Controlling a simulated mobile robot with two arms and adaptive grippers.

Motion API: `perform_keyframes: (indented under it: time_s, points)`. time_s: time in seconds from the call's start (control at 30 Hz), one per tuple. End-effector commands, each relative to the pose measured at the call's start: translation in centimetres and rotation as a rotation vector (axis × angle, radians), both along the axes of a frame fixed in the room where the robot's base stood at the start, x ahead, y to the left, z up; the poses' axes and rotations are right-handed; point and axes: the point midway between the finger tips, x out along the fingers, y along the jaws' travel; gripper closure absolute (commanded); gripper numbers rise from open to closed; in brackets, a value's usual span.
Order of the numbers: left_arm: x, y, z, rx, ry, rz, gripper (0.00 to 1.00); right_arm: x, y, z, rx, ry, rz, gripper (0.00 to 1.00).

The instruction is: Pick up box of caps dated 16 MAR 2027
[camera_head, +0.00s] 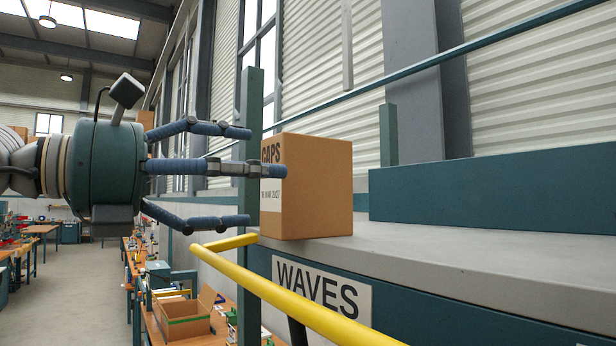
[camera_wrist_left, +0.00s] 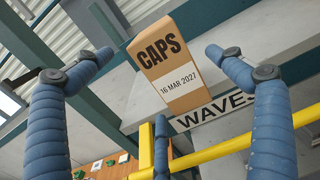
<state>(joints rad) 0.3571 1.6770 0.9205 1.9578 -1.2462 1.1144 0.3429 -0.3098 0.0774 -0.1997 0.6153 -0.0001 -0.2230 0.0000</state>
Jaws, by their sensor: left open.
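The box of caps (camera_head: 318,190) is a brown cardboard box standing upright on a grey ledge (camera_head: 450,256) in the head view. Its label side faces my left gripper and is partly hidden by a finger. In the left wrist view the box (camera_wrist_left: 165,60) shows "CAPS" and "16 MAR 2027" on a white label. My left gripper (camera_head: 262,172) comes in from the left with its blue fingers spread open and empty. In the head view its fingertips are near the label side; whether any finger touches the box I cannot tell. My right gripper is not in view.
A yellow rail (camera_head: 300,306) runs in front of the ledge, below the gripper. A teal post (camera_head: 250,120) stands close to the fingers. A "WAVES" sign (camera_head: 322,290) is on the ledge front. An open carton (camera_head: 188,318) sits on a bench below. The ledge right of the box is clear.

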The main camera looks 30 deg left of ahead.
Motion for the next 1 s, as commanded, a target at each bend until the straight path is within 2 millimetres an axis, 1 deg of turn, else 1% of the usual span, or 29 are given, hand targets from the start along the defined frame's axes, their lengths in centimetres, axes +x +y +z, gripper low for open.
perform_keyframes:
  time_s: [0.03, 0.07, 0.17, 0.23, 0.33, 0.4, 0.5, 0.77, 0.87, 0.9, 0.97, 1.0]
  points:
    - [0.5, -0.2, 0.1, 0.001, 0.003, 0.0, 0.06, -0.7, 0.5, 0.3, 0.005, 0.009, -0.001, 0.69]
    - [0.6, -0.3, 0.0, 0.001, 0.002, 0.0, 0.06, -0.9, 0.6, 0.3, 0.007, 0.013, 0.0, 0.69]
    - [1.2, -0.6, 0.1, 0.0, 0.003, -0.001, 0.06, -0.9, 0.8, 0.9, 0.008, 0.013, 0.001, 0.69]
    - [2.1, -0.9, 0.3, 0.001, 0.005, -0.001, 0.06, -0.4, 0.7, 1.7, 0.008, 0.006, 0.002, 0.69]
    - [3.6, -1.7, 0.4, 0.001, 0.007, -0.002, 0.06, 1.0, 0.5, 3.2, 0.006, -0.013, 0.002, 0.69]
    - [4.4, -2.0, 0.3, 0.0, 0.005, -0.001, 0.06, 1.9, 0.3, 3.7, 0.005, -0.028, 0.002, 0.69]
    - [5.3, -2.4, 0.2, 0.0, 0.003, -0.001, 0.06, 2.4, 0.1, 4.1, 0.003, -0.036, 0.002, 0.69]
    - [5.5, -2.5, 0.0, -0.001, 0.0, -0.001, 0.06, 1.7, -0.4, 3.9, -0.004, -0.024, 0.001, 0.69]
    - [5.5, -2.5, 0.0, -0.001, 0.0, -0.001, 0.24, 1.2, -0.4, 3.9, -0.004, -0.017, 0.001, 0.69]
    - [5.5, -2.5, 0.0, -0.001, 0.0, -0.001, 0.32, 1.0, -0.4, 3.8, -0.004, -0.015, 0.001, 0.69]
    - [5.5, -2.5, 0.0, -0.001, 0.0, -0.001, 0.44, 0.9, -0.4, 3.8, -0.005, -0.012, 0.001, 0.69]
    - [5.5, -2.5, 0.0, -0.001, 0.0, -0.001, 0.52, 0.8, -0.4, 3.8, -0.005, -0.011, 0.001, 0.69]
